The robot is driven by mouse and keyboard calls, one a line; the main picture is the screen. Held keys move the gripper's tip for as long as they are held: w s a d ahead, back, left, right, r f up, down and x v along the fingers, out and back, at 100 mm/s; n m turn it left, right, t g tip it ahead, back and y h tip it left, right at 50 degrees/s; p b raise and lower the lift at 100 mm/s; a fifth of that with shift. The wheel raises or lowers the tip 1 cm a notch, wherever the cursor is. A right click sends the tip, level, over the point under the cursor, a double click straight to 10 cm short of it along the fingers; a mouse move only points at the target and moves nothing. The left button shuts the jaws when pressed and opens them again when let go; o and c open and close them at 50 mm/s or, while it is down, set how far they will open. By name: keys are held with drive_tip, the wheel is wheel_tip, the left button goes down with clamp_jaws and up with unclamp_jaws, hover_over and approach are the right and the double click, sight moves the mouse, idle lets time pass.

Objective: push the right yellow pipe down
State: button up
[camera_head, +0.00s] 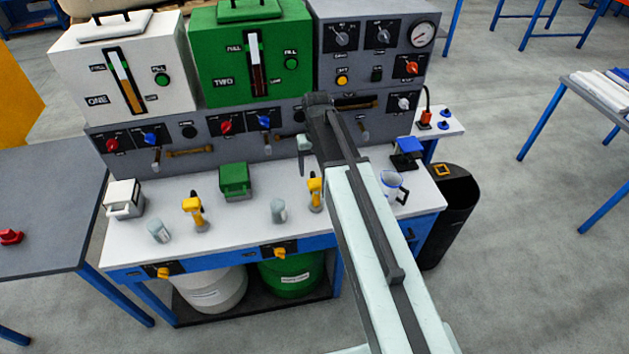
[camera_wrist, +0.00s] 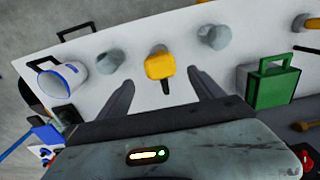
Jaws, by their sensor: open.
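The right yellow pipe (camera_head: 315,193) stands on the white bench top, just left of my arm in the head view. In the wrist view the yellow pipe (camera_wrist: 160,67) shows between the two fingers of my gripper (camera_wrist: 161,76). The fingers are spread and nothing is held. I cannot tell how high they are above the pipe or whether they touch it. In the head view my arm hides most of my gripper. The left yellow pipe (camera_head: 194,213) stands farther left on the bench.
Grey cups (camera_head: 279,211) stand near the pipes. A green box (camera_head: 235,181) and white box (camera_head: 124,199) are to the left; a blue-and-white mug (camera_head: 391,187) is right of my arm. A grey control panel (camera_head: 240,151) closes the back. A dark bin (camera_head: 450,205) stands beside the bench.

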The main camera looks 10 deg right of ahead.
sight(316, 181)
wheel_tip(316, 181, down, 7)
drive_tip(key=b, duration=0.6)
drive_tip(key=shift+f, duration=0.15)
clamp_jaws()
